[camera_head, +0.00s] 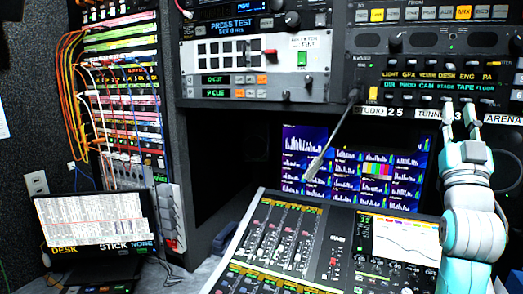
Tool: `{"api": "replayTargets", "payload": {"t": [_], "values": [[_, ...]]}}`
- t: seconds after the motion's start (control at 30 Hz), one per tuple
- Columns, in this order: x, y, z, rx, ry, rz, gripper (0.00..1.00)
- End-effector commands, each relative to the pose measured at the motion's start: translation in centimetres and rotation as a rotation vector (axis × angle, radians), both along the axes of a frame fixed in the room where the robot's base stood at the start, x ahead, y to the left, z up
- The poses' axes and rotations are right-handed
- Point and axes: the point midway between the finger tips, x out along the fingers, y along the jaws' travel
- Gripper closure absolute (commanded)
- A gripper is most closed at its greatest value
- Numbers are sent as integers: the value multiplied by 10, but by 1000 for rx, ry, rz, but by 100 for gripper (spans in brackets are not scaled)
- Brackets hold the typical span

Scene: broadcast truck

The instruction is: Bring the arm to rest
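My arm (468,225), white and teal, rises from the bottom right corner of the view. My gripper (459,110) is at its upper end and points up, in front of the lower edge of the talkback panel (432,62). Two pale fingers show with a gap between them, and I see nothing held there. I cannot tell whether the fingertips touch the panel. The arm covers part of the panel's lower right and the area right of the mixing desk.
A mixing desk (338,232) fills the lower middle. A patch bay (122,95) with hanging cables is at left, above a small monitor (95,220). An opening (225,160) lies left of the screen.

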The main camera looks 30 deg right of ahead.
Motion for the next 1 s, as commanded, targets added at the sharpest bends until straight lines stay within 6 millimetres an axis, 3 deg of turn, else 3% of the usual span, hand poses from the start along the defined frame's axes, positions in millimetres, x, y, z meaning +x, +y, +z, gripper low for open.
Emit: {"api": "replayTargets", "payload": {"t": [0.13, 0.27, 0.63, 1.0], "values": [[4, 1, -8, 7, 8, 7, 74], [18, 9, -39, 31, 38, 36, 74], [61, 67, -187, 137, 182, 178, 74], [61, 150, -324, 232, 338, 323, 74]]}}
